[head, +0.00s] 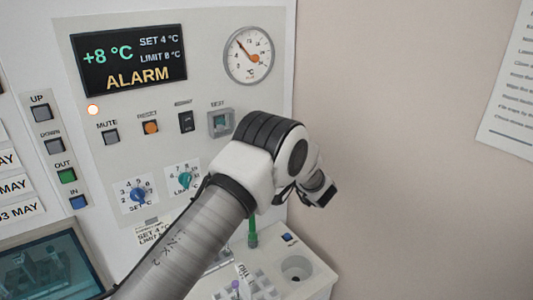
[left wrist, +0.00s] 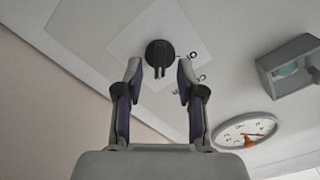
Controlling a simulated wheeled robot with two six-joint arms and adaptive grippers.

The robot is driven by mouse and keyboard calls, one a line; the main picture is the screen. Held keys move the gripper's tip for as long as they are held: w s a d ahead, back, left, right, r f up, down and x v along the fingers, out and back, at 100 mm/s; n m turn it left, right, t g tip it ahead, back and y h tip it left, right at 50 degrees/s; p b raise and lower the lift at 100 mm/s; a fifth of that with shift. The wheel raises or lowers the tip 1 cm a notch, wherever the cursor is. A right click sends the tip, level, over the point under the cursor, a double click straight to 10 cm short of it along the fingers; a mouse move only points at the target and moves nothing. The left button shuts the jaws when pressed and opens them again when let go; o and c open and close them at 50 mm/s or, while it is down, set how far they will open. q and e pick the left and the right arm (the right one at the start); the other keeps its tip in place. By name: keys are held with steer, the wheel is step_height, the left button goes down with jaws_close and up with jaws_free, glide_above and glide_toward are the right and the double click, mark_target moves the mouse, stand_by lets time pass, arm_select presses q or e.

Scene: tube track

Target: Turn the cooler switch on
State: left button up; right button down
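A round black knob (left wrist: 160,53) with a raised grip bar is on a pale square plate (left wrist: 125,42) on the panel in the left wrist view. The bar points down in that picture, and small dark marks stand to its right. I take the knob for the cooler switch. My left gripper (left wrist: 158,68) is open, one finger on each side of the knob's lower part in this view. I cannot tell whether the fingers reach or touch it. In the head view my left arm hides the knob and fingers. My right gripper is not in view.
The display (head: 130,60) reads +8 °C and ALARM, with a lit lamp (head: 93,109) below. A round gauge (head: 249,55), a square-framed TEST button (head: 221,122) and two setting dials (head: 138,194) (head: 187,175) are near my arm. Bare wall (head: 410,150) lies right.

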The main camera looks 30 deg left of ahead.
arm_select(q)
steer(key=v, duration=0.9)
steer(key=shift+d, duration=0.2)
steer(key=shift+s, duration=0.15)
